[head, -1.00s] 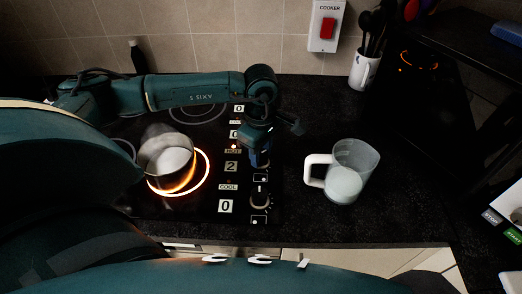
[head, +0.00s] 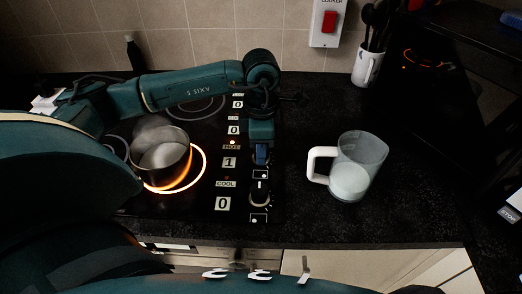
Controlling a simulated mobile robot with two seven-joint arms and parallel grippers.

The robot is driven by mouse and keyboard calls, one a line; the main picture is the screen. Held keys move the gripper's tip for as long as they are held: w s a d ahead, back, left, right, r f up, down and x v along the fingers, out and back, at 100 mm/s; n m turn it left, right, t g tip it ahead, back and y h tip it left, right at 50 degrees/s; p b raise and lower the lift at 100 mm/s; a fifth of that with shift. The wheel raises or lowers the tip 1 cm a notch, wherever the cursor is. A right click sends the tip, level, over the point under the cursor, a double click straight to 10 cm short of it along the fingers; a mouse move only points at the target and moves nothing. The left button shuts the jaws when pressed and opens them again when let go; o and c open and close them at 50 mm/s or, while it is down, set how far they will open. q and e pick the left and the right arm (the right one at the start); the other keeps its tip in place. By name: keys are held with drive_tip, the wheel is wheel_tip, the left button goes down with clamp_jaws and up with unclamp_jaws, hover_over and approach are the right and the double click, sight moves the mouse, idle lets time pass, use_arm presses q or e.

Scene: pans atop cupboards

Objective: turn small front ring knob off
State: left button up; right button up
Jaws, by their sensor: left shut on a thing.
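My left gripper (head: 261,156) reaches down over the right side of the hob (head: 240,222) and is shut on a control knob in the row there. That knob is mostly hidden by the gripper; the display (head: 229,162) beside it reads 1. Another knob (head: 260,191) in front of it is uncovered, beside a display (head: 222,203) reading 0 and a COOL label (head: 225,184). The front ring (head: 204,165) glows orange under a steaming metal pot (head: 162,160). My right gripper is out of view.
A clear jug (head: 359,165) with white contents stands on the dark counter right of the hob. A mug of utensils (head: 367,67) stands behind it. A red cooker switch (head: 329,20) is on the tiled wall. Counter between hob and jug is clear.

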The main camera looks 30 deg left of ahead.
use_arm(q)
drive_tip(key=shift+n+b, duration=0.35)
drive_tip(key=shift+n, duration=0.75)
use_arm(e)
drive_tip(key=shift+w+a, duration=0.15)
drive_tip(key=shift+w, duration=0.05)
use_arm(q)
drive_tip(key=o, duration=1)
drive_tip(key=shift+c, duration=0.2)
drive_tip(key=shift+r, duration=0.1)
wheel_tip(320, 180, up, 13)
drive_tip(key=shift+b, duration=0.4)
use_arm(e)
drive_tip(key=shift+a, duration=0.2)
